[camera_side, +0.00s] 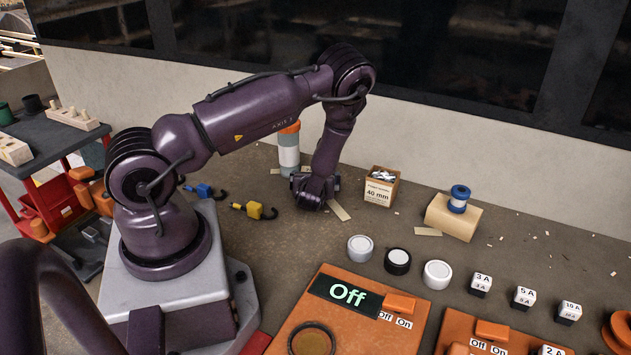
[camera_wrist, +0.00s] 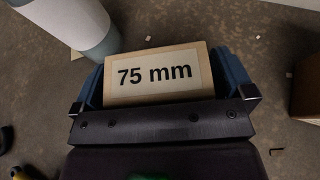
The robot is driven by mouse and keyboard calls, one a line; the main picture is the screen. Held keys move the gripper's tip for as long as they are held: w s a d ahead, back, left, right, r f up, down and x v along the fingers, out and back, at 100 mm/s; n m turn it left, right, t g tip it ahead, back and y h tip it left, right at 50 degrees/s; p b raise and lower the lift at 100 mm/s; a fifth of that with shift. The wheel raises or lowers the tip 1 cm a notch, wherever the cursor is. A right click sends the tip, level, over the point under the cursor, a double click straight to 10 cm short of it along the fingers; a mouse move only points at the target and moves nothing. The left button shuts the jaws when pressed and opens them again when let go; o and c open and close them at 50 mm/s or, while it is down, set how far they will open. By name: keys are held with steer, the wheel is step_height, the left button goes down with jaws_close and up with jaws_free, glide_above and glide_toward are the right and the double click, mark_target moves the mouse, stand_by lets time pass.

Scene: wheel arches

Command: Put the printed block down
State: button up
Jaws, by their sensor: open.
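The printed block (camera_wrist: 155,73), pale wood with a "75 mm" label, shows in the wrist view between the two blue fingers of my gripper (camera_wrist: 163,80). The fingers are open, one on each side of the block. I cannot tell whether either finger touches it. In the side view my gripper (camera_side: 314,195) is low at the bench top, and it hides the block there.
A white and grey bottle with an orange cap (camera_side: 289,150) stands close behind my gripper. A box of screws marked 40 mm (camera_side: 378,192) stands to the right. A thin wood strip (camera_side: 340,211) lies beside my gripper. Round knobs and orange panels (camera_side: 365,335) fill the front right.

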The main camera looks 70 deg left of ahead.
steer(key=v, duration=1.1)
steer(key=shift+s+d+r, duration=0.15)
steer(key=shift+d+r, duration=0.1)
steer(key=shift+d, duration=0.05)
steer(key=s+d+r+n+g+h, duration=0.1)
steer(key=s+r+n+g, duration=0.15)
steer(key=r+n, duration=0.5)
steer(key=s+d+r+n+g, duration=0.15)
steer(key=r+n+g, duration=0.25)
steer(key=r+n, duration=0.4)
steer(key=s+d+r+n+t+h, duration=0.2)
steer(key=d+r+n+t+h, duration=0.1)
steer(key=d+r+h, duration=0.2)
steer(key=s+d+r+n+t+h, duration=0.2)
steer(key=d+r+n+t+h, duration=0.2)
steer(key=d+r, duration=0.5)
steer(key=d+h, duration=0.2)
steer(key=shift+s+d, duration=0.25)
steer(key=shift+s, duration=0.05)
